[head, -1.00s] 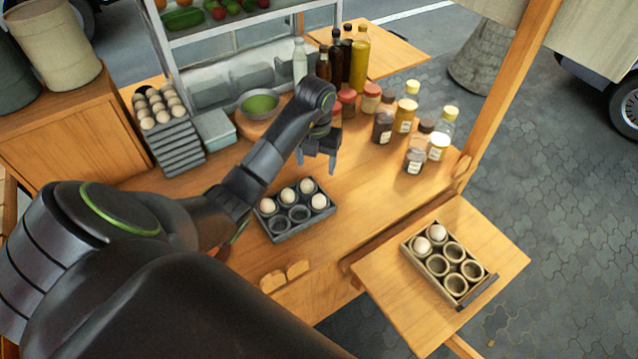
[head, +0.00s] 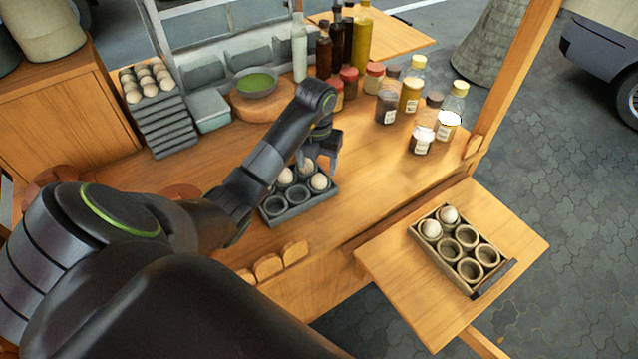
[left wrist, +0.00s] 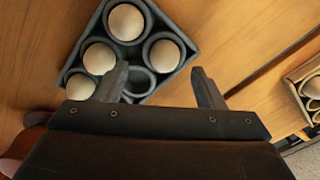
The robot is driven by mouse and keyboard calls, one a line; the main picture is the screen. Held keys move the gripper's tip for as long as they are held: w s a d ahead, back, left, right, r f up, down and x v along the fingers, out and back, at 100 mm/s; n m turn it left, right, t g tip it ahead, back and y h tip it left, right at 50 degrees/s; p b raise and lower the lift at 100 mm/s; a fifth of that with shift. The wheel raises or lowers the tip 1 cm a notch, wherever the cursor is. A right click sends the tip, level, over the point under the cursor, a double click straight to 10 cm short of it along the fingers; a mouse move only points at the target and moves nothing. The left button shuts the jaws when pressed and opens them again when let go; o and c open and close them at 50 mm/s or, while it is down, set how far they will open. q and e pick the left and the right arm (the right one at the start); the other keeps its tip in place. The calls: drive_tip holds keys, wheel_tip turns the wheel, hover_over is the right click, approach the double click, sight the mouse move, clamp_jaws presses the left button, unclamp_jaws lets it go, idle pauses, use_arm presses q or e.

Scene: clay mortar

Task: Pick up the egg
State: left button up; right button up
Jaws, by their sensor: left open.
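White eggs sit in a dark grey tray on the wooden counter; the tray (head: 286,217) also shows in the left wrist view (left wrist: 185,28). One egg (head: 319,182) is at the tray's right side, with others beside it, partly hidden by my arm in the head view. The left wrist view shows several eggs, including one egg (left wrist: 165,55) near an empty cup (left wrist: 140,82). My left gripper (head: 318,160) is open and empty above the tray; in the left wrist view its fingers (left wrist: 161,85) straddle the empty cup's area. My right gripper is not in view.
A wooden tray (head: 418,232) with two eggs and empty cups lies on the side shelf (head: 400,300). Bottles and jars (head: 410,92) stand behind on the counter. Stacked egg trays (head: 170,130) and a green-filled bowl (head: 256,82) are at the back left.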

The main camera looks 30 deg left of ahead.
sight(318, 175)
use_arm(q)
drive_tip(key=f+b, duration=0.2)
drive_tip(key=f, duration=0.1)
drive_tip(key=shift+d+f, duration=0.15)
drive_tip(key=shift+d, duration=0.2)
drive_tip(key=shift+f+p, duration=0.35)
drive_tip(key=shift+f, duration=0.35)
drive_tip(key=shift+s, duration=0.1)
drive_tip(key=shift+f, duration=0.15)
drive_tip(key=c, duration=0.7)
